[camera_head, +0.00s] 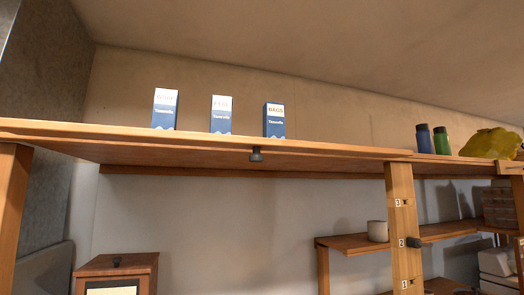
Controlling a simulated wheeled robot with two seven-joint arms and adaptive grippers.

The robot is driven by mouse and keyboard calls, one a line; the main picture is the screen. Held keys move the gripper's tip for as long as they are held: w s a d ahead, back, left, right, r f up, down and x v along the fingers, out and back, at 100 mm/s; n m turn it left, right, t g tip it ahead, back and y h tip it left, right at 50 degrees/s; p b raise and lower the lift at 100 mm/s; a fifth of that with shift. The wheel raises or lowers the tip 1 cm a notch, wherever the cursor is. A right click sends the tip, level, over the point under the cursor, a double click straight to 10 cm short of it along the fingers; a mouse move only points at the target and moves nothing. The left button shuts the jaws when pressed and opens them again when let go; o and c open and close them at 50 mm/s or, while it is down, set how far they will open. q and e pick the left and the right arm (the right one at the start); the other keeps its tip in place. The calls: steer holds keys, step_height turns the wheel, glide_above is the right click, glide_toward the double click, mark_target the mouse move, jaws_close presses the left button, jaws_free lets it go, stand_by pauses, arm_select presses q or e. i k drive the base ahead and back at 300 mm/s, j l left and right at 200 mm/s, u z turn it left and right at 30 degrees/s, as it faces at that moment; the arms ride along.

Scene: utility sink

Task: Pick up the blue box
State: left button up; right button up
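Three upright boxes with blue lower parts stand spaced apart on a high wooden shelf. The left box (165,108) and the middle box (221,115) have pale upper parts. The right box (273,121) has more blue, with a pale band that seems to read "BAGS". Which one is meant by the blue box, I cannot tell for sure; the right one is the bluest. Neither of my grippers is in view.
The high wooden shelf (330,146) has a dark knob (256,155) under its front edge. A blue bottle (424,139), a green bottle (441,141) and a yellow object (490,144) stand at its right. A post (402,220) rises below.

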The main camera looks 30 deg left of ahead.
mark_target(165, 104)
steer(key=u, duration=1.35)
